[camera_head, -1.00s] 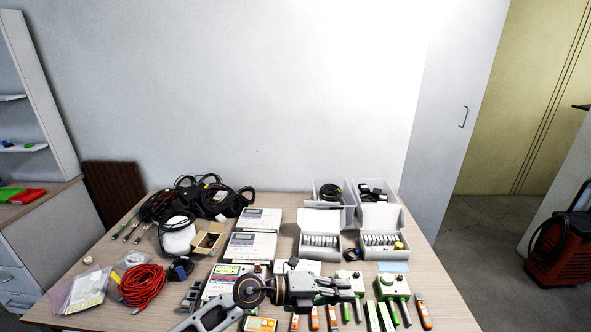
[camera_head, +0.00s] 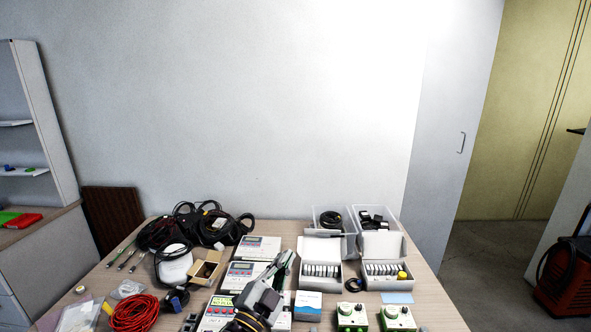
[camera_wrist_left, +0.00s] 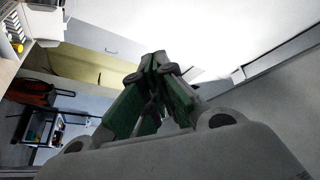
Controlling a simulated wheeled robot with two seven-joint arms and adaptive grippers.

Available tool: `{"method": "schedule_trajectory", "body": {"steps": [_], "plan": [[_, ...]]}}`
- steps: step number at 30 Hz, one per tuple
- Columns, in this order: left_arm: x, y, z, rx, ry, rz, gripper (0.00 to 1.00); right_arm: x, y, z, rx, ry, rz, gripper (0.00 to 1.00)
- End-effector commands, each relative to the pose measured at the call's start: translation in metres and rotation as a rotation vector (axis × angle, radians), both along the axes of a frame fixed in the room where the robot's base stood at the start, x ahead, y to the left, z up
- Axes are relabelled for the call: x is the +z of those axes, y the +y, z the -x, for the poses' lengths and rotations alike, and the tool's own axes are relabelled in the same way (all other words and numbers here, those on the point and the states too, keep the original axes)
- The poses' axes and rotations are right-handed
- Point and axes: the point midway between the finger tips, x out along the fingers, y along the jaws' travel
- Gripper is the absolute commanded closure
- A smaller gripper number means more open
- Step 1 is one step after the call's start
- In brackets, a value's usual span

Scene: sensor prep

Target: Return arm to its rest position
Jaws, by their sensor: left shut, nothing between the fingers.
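My left gripper (camera_head: 283,262) is over the front middle of the table, with its fingers pointing up and away. It is shut and empty. In the left wrist view its green-lined fingers (camera_wrist_left: 158,62) meet at the tips with nothing between them. It hides part of the meters and boxes behind it. My right gripper is in neither view.
The wooden table (camera_head: 432,305) holds meters (camera_head: 259,248), a blue-white box (camera_head: 308,306), open boxes of sensors (camera_head: 384,272), green-white devices (camera_head: 352,315), black cables (camera_head: 200,222) and a red cable (camera_head: 135,312). The space above the table is clear up to the wall.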

Motion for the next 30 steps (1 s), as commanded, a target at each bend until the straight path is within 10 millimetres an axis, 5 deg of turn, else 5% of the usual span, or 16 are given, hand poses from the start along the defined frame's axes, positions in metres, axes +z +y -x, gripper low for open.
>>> {"method": "schedule_trajectory", "body": {"steps": [14,23,30], "plan": [[-0.082,0.108,0.005,0.359,0.446,0.210,1.00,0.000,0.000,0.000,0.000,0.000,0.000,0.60],[-0.151,0.156,0.047,0.523,0.776,0.280,1.00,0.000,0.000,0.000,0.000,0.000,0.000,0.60],[-0.203,0.180,0.100,0.614,1.058,0.306,1.00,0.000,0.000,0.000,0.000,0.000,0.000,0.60]]}}
